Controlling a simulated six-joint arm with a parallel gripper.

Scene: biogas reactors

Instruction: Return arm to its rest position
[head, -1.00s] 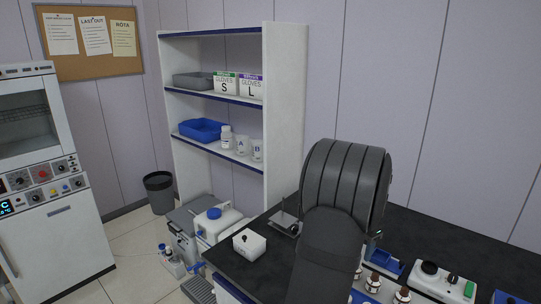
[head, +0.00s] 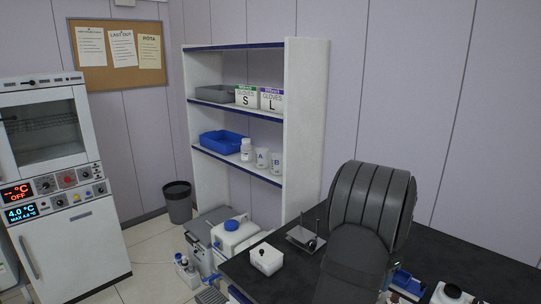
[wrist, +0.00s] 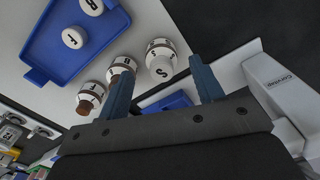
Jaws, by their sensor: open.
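My gripper (wrist: 160,88) shows in the wrist view with its two blue fingers apart and nothing between them that it holds.
A blue tray (wrist: 75,38) holds round lettered caps. A white box (head: 266,259) and a small stand (head: 305,238) sit on the bench. A shelf unit (head: 305,130) stands behind, with an oven and fridge unit (head: 62,190) at left. Floor between them is partly clear.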

